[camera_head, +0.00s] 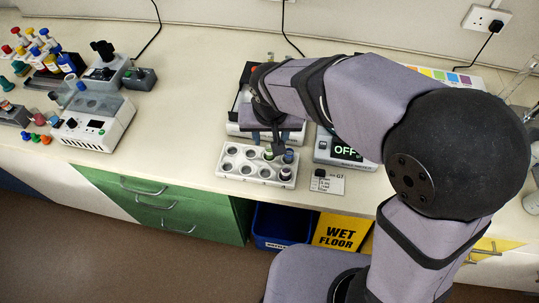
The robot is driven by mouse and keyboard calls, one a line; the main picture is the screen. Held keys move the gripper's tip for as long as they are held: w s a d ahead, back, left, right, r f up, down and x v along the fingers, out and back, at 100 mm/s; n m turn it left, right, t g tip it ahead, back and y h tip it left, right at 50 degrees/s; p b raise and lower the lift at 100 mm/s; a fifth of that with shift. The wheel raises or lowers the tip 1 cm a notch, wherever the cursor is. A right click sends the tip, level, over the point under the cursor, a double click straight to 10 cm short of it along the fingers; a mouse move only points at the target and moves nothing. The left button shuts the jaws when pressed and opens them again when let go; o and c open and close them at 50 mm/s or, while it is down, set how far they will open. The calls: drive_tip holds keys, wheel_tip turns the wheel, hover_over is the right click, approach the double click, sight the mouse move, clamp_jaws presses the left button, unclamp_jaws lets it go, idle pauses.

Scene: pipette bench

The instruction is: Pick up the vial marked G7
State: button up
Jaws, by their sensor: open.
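A white rack (225,173) with two rows of round holes stands near the front of the bench. Several small vials sit at its right end: one with a green top (268,155), one with a grey-blue top (289,156) and a dark one (285,173). I cannot read any marking on the vials, so I cannot tell which is G7. A small card (329,181) to the right of the rack seems to bear "G7". My gripper (279,147) is open, pointing down just above the back right of the rack. My arm hides part of the area behind it.
A device with an "OFF" display (346,151) stands close to the right of the rack. Part of another device shows behind my gripper. White instruments (95,122) and coloured bottles (68,63) stand at the left. The bench between them and the rack is clear.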

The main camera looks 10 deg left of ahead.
sight(269, 154)
drive_tip(key=shift+p+x, duration=1.35)
drive_tip(key=shift+x, duration=2.25)
drive_tip(key=shift+s+a, duration=0.1)
drive_tip(key=shift+s, duration=0.05)
clamp_jaws()
